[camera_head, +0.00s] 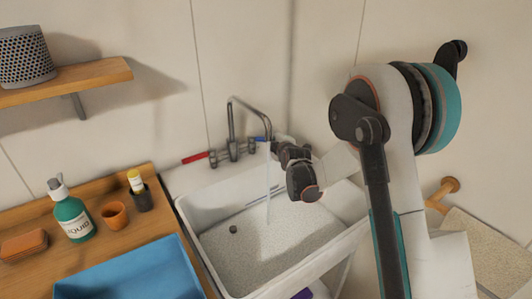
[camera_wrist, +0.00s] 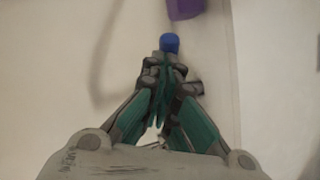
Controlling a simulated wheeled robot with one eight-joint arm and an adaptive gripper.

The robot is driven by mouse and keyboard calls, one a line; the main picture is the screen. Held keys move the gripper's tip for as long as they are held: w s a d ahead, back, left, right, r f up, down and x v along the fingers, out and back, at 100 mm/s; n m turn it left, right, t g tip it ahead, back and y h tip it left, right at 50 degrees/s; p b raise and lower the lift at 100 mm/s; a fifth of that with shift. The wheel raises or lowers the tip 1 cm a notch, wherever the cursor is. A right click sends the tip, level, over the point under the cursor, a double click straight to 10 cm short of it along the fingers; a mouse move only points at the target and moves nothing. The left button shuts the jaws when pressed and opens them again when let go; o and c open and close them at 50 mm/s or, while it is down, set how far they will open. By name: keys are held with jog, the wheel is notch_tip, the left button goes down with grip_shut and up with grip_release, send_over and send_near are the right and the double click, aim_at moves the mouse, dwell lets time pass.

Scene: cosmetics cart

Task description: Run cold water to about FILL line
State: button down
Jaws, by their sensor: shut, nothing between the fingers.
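The grey tap (camera_head: 231,122) stands behind the white sink (camera_head: 190,212), with its spout arched over the basin. Its red lever (camera_head: 195,158) points left and its blue lever (camera_head: 262,139) points right. A thin stream of water (camera_head: 268,192) falls from the spout into the basin. The basin floor looks pale and speckled; I cannot make out a FILL line or the water level. My gripper (camera_head: 276,145) is shut and empty by the blue lever's end. In the wrist view its fingers (camera_wrist: 165,68) are together just below a blue tip (camera_wrist: 170,42); I cannot tell whether they touch.
A wooden counter on the left holds a green soap bottle (camera_head: 73,217), an orange cup (camera_head: 115,215), a dark holder (camera_head: 142,198) and a blue tray (camera_head: 130,272). A shelf (camera_head: 95,75) is above. Something purple (camera_head: 303,294) shows below the sink. A towel (camera_head: 480,250) hangs right.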

jog(key=w, duration=0.1)
jog(key=w+d, duration=0.1)
jog(key=w, duration=0.1)
jog(key=shift+d, duration=0.2)
jog(key=shift+w+d, duration=0.15)
jog(key=shift+w, duration=1.5)
